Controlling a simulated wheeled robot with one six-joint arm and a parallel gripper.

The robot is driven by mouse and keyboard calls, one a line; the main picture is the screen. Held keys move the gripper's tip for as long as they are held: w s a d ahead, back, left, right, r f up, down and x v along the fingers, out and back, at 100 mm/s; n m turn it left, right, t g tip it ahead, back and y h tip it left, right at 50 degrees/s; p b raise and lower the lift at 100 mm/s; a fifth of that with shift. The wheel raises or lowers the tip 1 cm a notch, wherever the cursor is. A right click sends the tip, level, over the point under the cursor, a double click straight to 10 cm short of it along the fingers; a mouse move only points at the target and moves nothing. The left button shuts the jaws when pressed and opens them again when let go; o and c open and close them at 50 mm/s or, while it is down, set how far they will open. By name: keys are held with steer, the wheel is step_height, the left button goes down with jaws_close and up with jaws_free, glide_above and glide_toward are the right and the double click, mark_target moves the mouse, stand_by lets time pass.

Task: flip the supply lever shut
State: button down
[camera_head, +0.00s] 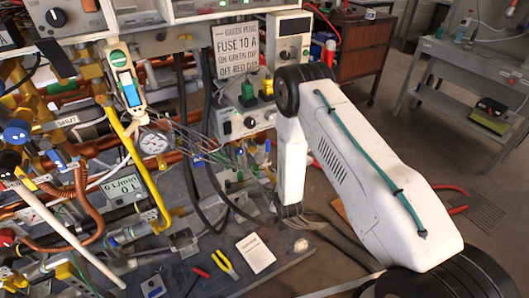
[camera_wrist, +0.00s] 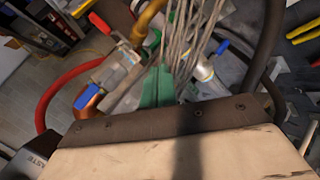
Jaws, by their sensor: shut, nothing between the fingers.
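My gripper (camera_head: 289,211) hangs at the end of my white arm, low over the right part of the bench, with its dark edge downward. In the wrist view its pale plate and dark lip (camera_wrist: 175,120) fill the bottom; it is shut and empty. Long levers stand at the left, apart from my gripper: a yellow lever (camera_head: 132,155) slopes down right, and a white lever (camera_head: 68,236) slopes across the lower left. A SHUT label (camera_head: 67,121) is beside the pipes left of the yellow one. I cannot tell which lever is the supply lever.
A flow display (camera_head: 122,187) reading 0 and a round gauge (camera_head: 153,142) are among crowded pipes. Thin wires, black hoses and a control box (camera_head: 243,118) lie between those levers and my arm. Yellow pliers (camera_head: 225,263) and a white card (camera_head: 256,253) lie at the front.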

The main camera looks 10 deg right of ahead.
steer(key=w+r+n+t, duration=0.2)
steer(key=w+r+t, duration=0.1)
steer(key=t, duration=0.1)
steer(key=n+t, duration=0.3)
glide_toward(268, 146)
steer(key=s+a, duration=0.2)
steer(key=s, duration=0.1)
steer(key=shift+w+a+f, duration=0.15)
steer(key=shift+a, duration=0.05)
steer(key=w, duration=1)
steer(key=shift+a, duration=0.15)
